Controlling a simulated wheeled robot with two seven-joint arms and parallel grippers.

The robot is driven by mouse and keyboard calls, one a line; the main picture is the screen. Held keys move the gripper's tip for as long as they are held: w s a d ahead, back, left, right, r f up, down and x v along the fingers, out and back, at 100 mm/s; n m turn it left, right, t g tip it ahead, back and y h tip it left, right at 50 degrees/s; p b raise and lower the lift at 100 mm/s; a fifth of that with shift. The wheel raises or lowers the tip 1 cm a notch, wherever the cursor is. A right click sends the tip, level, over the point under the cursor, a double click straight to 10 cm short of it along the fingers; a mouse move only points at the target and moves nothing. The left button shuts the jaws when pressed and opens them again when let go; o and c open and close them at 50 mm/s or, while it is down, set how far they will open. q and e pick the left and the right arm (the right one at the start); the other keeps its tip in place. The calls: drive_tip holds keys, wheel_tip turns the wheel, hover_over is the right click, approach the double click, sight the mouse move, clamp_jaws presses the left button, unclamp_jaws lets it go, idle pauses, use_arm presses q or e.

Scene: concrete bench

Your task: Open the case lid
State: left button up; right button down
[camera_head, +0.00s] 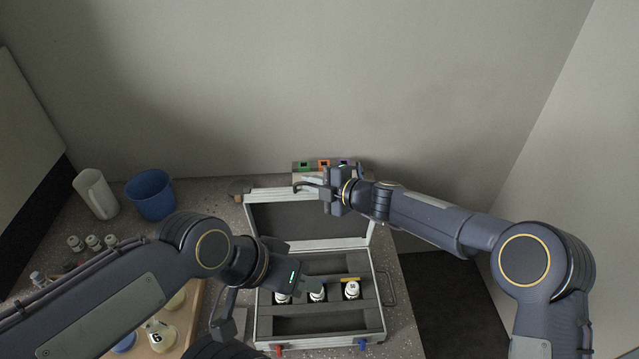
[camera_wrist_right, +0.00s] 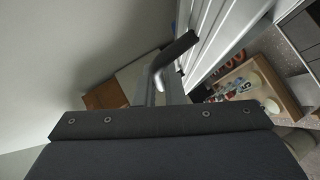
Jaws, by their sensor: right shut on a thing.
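The silver case (camera_head: 378,315) sits on the bench with its lid (camera_head: 290,222) raised, dark lining facing forward. Several white-capped bottles (camera_head: 352,289) stand in its dark compartments.
A wooden tray (camera_head: 187,325) with flasks lies left of the case, partly behind my left arm. A blue cup (camera_head: 151,194) and a white jug (camera_head: 95,193) stand at the back left. A holder with coloured squares (camera_head: 324,165) is behind the lid, near the wall.

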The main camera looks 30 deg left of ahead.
drive_tip(key=shift+f, duration=0.2)
drive_tip(key=c, duration=1.8)
unclamp_jaws()
drive_tip(key=shift+d+r, duration=0.25)
drive_tip(key=shift+d, duration=0.35)
drive_tip(key=b+v, duration=0.1)
drive_tip(key=v, duration=0.5)
drive_tip(key=shift+d+b, duration=0.3)
drive_tip(key=shift+b, duration=0.1)
drive_tip(key=shift+r, duration=0.2)
